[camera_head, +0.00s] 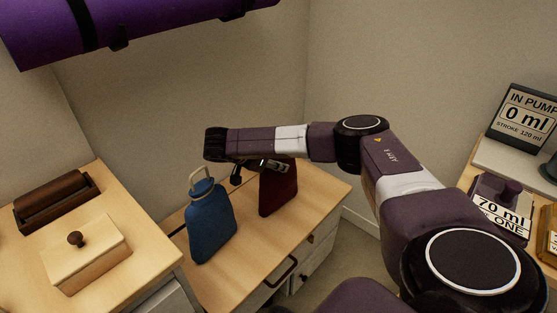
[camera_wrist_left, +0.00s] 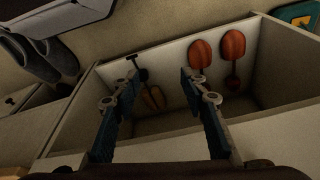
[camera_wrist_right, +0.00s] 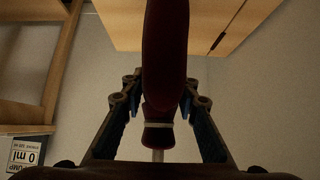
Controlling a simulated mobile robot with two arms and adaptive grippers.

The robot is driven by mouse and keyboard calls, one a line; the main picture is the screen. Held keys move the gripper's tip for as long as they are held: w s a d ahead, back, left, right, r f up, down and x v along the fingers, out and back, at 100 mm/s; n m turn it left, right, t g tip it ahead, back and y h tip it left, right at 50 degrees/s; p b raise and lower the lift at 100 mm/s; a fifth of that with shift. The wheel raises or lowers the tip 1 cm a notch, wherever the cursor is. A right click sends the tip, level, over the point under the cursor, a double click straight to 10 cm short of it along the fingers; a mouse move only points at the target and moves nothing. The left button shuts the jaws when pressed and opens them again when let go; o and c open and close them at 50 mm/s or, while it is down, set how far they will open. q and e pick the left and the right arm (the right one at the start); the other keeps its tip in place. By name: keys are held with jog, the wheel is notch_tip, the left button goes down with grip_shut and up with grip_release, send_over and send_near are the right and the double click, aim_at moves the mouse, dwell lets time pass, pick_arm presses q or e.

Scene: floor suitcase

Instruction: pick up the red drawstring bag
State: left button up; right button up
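The blue item (camera_head: 211,222) stands close left of the bag. A lidded wooden box (camera_head: 85,255) and a dark brown tray (camera_head: 57,200) are further left. Red spoon-like items (camera_wrist_left: 201,54) lie below my left gripper. A pump display (camera_head: 525,118) stands far right.

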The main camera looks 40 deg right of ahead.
grip_shut()
jog(key=shift+r, duration=0.15)
